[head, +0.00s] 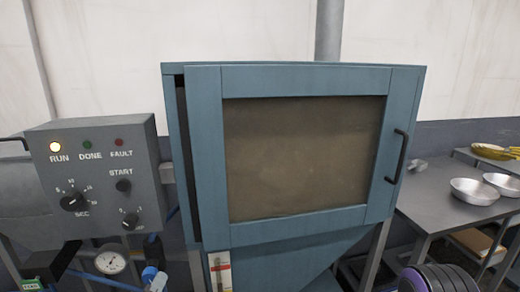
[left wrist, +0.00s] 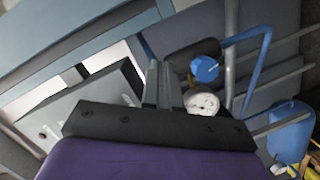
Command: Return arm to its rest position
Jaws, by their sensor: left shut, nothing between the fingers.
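My left gripper (left wrist: 163,85) shows in the left wrist view, its two fingers together and nothing between them. Its dark palm bar and purple body fill the lower part of that view. Beyond the fingers are a white round gauge (left wrist: 203,103) and a blue valve knob (left wrist: 205,68); I cannot tell whether the fingers touch anything. In the head view I cannot clearly make out the left gripper. My right gripper is not seen.
A blue cabinet with a closed windowed door (head: 205,150) stands in the middle. A grey control box (head: 95,175) at left has its RUN lamp (head: 56,147) lit. Metal bowls (head: 474,191) stand on a steel table (head: 425,205) at right. A gauge (head: 110,262) and pipes sit low at left.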

